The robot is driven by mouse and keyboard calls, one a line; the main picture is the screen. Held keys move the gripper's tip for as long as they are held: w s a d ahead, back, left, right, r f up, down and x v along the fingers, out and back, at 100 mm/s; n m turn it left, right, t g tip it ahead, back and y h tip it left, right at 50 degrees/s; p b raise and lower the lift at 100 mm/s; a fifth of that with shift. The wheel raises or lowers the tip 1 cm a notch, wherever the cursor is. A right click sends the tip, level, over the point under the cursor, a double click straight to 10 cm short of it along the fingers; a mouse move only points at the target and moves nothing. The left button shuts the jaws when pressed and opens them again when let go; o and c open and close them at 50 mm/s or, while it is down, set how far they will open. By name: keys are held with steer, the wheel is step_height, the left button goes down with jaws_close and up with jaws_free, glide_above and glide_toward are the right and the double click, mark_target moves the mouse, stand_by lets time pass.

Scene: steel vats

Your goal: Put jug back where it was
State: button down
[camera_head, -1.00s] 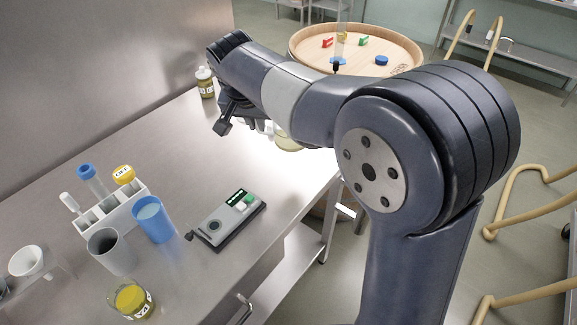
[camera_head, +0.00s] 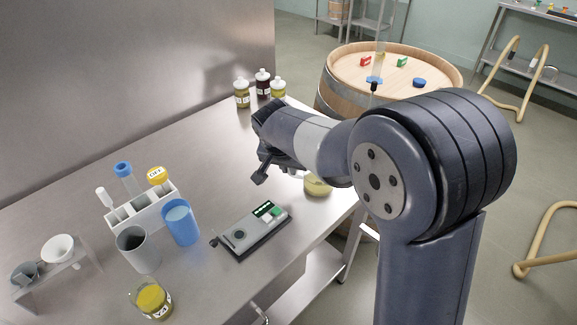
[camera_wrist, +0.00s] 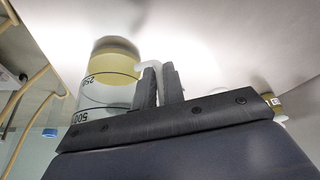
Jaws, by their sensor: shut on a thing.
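The jug (camera_head: 317,187) is a clear vessel with pale yellow liquid, partly hidden behind my arm near the bench's right edge in the head view. In the wrist view the jug (camera_wrist: 107,88) shows large, with 250 and 500 marks and a white handle at its side. My gripper (camera_wrist: 160,82) has its two dark fingers shut on the jug's handle. In the head view my gripper (camera_head: 268,172) is low over the bench, beyond the grey device. I cannot tell whether the jug touches the bench.
A grey device with buttons (camera_head: 250,232) lies nearest my gripper. A tube rack (camera_head: 143,212), blue cup (camera_head: 181,222), grey cup (camera_head: 138,250), yellow-filled beaker (camera_head: 151,300) and funnel stand (camera_head: 56,262) are at left. Bottles (camera_head: 263,84) stand at the back; a barrel (camera_head: 345,92) is beyond.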

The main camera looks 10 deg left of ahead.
steer(key=shift+f, duration=0.2)
steer(key=c, duration=1.5)
jaws_free()
steer(key=shift+r, duration=0.1)
steer(key=shift+r, duration=0.2)
steer(key=v, duration=1.1)
steer(key=shift+r, duration=0.4)
steer(key=shift+f, duration=0.1)
